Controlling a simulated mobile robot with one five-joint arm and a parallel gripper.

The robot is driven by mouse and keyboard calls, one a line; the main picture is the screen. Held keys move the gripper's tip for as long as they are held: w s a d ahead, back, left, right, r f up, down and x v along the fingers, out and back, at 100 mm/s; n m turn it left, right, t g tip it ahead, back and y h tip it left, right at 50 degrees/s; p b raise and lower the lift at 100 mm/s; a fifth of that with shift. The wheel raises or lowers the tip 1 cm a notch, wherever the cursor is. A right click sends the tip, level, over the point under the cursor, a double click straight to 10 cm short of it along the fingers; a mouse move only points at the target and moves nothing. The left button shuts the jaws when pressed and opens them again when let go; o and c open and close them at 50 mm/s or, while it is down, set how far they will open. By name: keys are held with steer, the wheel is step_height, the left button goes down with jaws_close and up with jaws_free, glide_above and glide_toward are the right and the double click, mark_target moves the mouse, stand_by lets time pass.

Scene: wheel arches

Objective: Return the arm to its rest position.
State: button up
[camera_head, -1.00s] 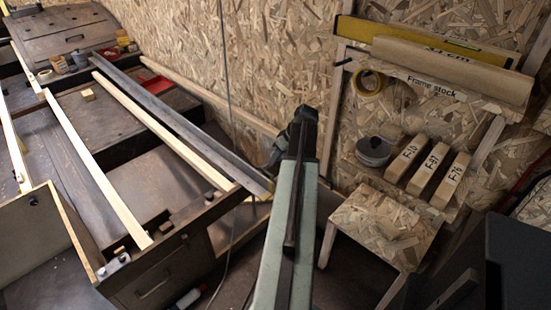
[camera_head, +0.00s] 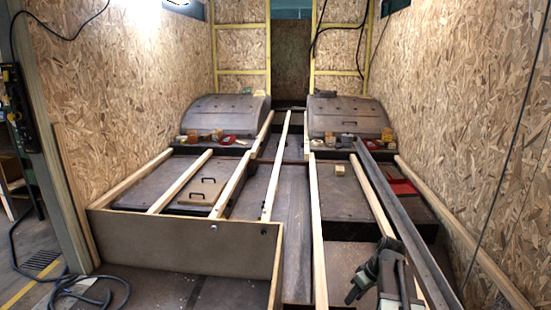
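My arm (camera_head: 391,285) shows at the lower right of the head view, pale green and dark, cut off by the bottom edge. My gripper (camera_head: 356,290) is the dark part at its left end, above the floor beside a long pale timber. No object can be made out in it. Its fingers are small and dark, so I cannot tell whether they are open or shut.
Long pale timbers (camera_head: 316,225) and a grey beam (camera_head: 405,228) run lengthwise near the arm. A low panel (camera_head: 190,240) stands at the left. Two wheel arches (camera_head: 348,115) are at the back. Chipboard walls (camera_head: 465,120) flank both sides. A cable (camera_head: 95,290) lies at lower left.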

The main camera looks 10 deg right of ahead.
steer(key=s+a+f+g+h, duration=0.1)
steer(key=s+a, duration=0.2)
steer(key=a, duration=0.9)
steer(key=s+a+g+h, duration=0.1)
steer(key=s+a, duration=0.2)
steer(key=a, duration=0.8)
step_height(320, 180, up, 30)
steer(key=s+d+m+h+p, duration=0.1)
steer(key=m+p, duration=0.3)
steer(key=p, duration=2.6)
steer(key=shift+s+d+r+m+p, duration=0.3)
steer(key=shift+s+d+p, duration=0.1)
steer(key=shift+s+d, duration=0.15)
steer(key=shift+f, duration=0.15)
